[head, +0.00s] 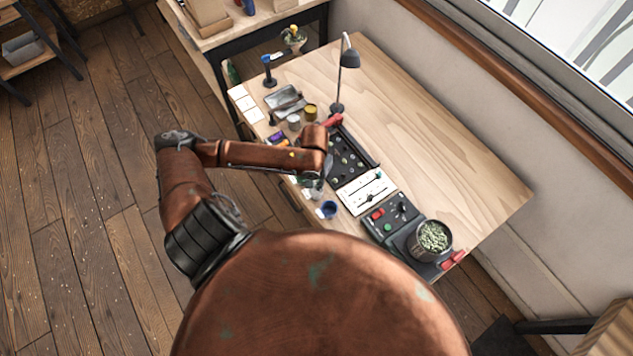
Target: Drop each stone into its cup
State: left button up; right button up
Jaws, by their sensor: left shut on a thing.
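My left gripper (314,182) is at the near left edge of the black tray, pointing down, partly hidden by my own arm. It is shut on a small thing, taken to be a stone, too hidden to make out. The black tray (374,163) holds several small pieces, some pale or greenish. A blue cup (328,210) stands at the table's near edge, just below the gripper in the picture. A grey cup (294,122) and a yellow cup (310,112) stand beyond my forearm. My right gripper is not in view.
A black lamp (349,60) stands behind. The wooden table (450,160) is clear on the right.

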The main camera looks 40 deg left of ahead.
pick_arm(q)
jog(key=shift+f+b, duration=0.3)
jog(key=shift+f, duration=0.15)
jog(key=shift+r, duration=0.1)
jog(key=shift+p, duration=0.8)
jog(key=o, duration=0.8)
notch_tip(320, 180, up, 12)
jog(key=shift+s, duration=0.1)
dwell(0.5)
